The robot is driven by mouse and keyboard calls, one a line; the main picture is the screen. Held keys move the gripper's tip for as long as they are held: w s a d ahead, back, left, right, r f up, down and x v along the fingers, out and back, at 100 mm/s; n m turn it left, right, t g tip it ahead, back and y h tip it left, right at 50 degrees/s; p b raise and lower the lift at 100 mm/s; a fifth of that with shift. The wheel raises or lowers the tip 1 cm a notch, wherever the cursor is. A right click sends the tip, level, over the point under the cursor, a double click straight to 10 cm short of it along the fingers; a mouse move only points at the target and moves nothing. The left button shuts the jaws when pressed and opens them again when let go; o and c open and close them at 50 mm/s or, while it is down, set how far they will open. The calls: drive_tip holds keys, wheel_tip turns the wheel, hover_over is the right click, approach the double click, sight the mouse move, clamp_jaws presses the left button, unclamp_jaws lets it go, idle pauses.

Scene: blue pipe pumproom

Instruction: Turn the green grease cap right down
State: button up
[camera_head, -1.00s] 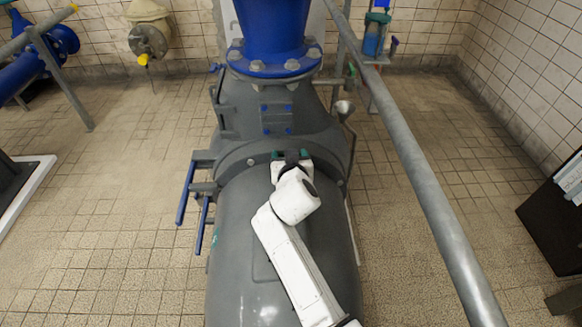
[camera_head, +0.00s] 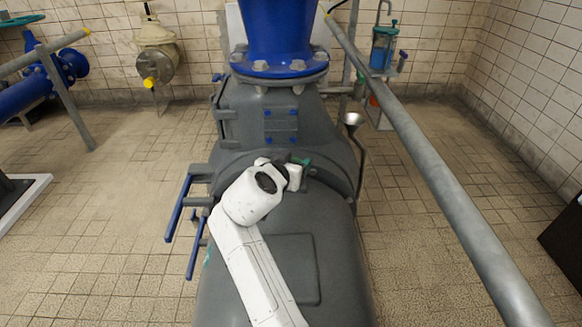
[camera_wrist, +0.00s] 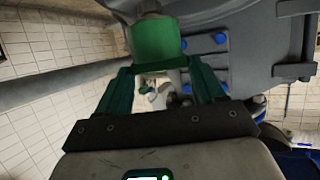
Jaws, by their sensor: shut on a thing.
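The green grease cap (camera_wrist: 157,42) is a short, bright green cylinder at the top middle of the wrist view, on a grey stem. My gripper (camera_wrist: 160,66) has two dark green fingers, one at each side of the cap's near end. It is shut on the cap. In the head view my gripper (camera_head: 303,163) is at the flange ridge of the large grey pump casing (camera_head: 325,235). I cannot make out the cap there, as my white wrist and the fingers cover that spot.
A grey handrail (camera_head: 425,170) slopes down past the right of the casing. Blue bars (camera_head: 179,208) stick out on the left. A blue flanged pipe (camera_head: 280,65) rises behind. Tiled floor is open on both sides.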

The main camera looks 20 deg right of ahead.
drive_tip(key=shift+f, duration=0.1)
drive_tip(key=o, duration=1)
drive_tip(key=shift+o, duration=0.2)
drive_tip(key=p+v, duration=0.2)
drive_tip(key=v, duration=0.8)
drive_tip(key=shift+s+a+r, duration=0.25)
